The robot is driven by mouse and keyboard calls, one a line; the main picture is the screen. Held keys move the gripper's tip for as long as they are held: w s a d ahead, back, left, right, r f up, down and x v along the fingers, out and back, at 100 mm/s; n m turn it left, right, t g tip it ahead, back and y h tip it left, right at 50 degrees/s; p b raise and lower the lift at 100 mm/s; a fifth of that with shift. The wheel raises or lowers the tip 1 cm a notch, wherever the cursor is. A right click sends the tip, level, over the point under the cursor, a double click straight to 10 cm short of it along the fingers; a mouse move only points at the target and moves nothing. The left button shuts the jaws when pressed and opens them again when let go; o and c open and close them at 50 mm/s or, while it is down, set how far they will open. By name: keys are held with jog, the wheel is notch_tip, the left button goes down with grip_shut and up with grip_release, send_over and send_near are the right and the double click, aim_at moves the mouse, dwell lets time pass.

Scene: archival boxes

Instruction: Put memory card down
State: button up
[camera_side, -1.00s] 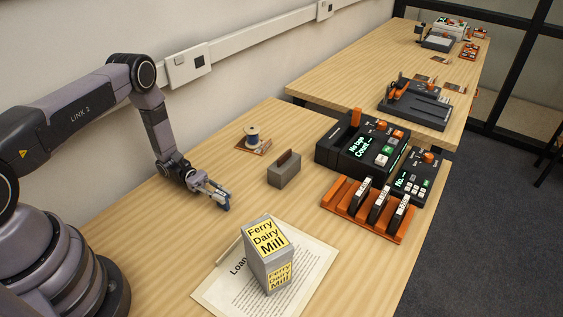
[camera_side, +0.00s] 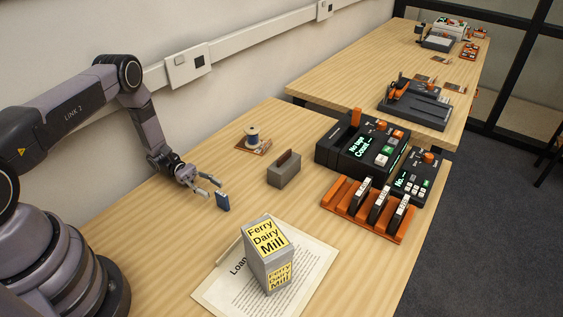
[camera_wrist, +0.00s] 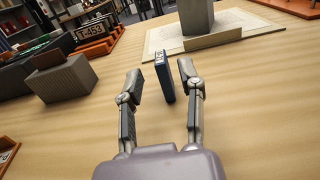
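The memory card (camera_side: 223,201) is a small dark blue block standing upright on the wooden table. It also shows in the wrist view (camera_wrist: 164,78), with a white label on its edge. My gripper (camera_side: 217,187) is open, its fingers apart. The card seems to stand just at or beyond the fingertips.
A grey box labelled "Ferry Dairy Mill" (camera_side: 270,262) stands on a loan sheet (camera_side: 318,262). A grey slotted block (camera_side: 284,175), a spool on a small board (camera_side: 252,136), a dark console (camera_side: 338,158) and an orange rack (camera_side: 338,199) stand farther off. Table around the card is clear.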

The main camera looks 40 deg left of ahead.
jog(key=s+d+r+m+g+y, duration=0.1)
jog(key=s+r+m+y, duration=0.15)
jog(key=r, duration=0.65)
jog(key=s+r+m+g+y, duration=0.2)
jog(key=r+m+y, duration=0.2)
jog(key=r, duration=0.5)
jog(key=s+d+r+m+g+y, duration=0.1)
jog(key=s+r+m+y, duration=0.2)
jog(key=r, duration=0.6)
jog(key=s+a+r+m+t+y, duration=0.2)
jog(key=s+r+m+t+y, duration=0.6)
jog(key=s+r, duration=0.3)
jog(key=s+t, duration=0.1)
jog(key=s, duration=0.2)
jog(key=shift+s+a+r+t, duration=0.15)
jog(key=shift+a+r+t, duration=0.05)
jog(key=shift+a+t, duration=0.15)
jog(key=shift+m+y, duration=0.25)
